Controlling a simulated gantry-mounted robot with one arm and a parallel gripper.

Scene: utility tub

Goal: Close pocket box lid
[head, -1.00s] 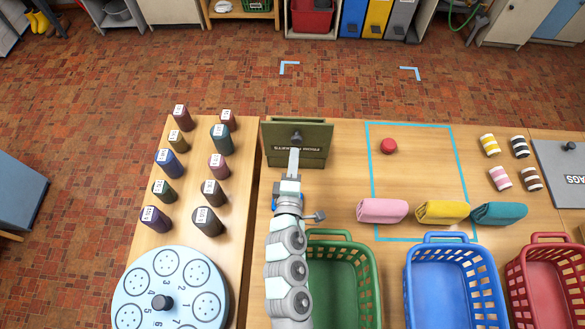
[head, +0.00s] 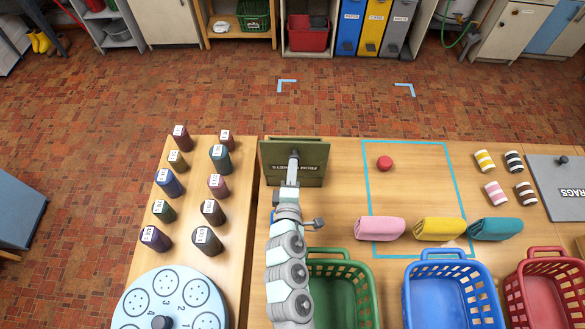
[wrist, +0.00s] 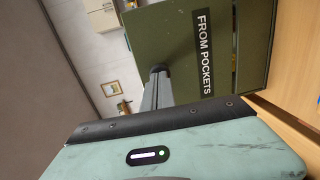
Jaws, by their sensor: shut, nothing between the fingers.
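The pocket box (head: 318,177) is olive green and sits at the left end of the long table. Its panel marked "FROM POCKETS" also shows close up in the wrist view (wrist: 190,50); it looks like the lid, raised at a tilt. How far it stands open I cannot tell, as the inside of the box is hidden. My gripper (head: 294,154) is shut and empty, with its dark tip in front of the marked panel. In the wrist view the tip (wrist: 158,70) overlaps the panel; I cannot tell whether they touch.
A green basket (head: 345,262) stands right of my arm, with a blue basket (head: 440,265) beyond. Rolled towels (head: 380,229) and a red knob (head: 385,163) lie to the right. Several labelled bottles (head: 170,183) stand on the left table. The floor behind is clear.

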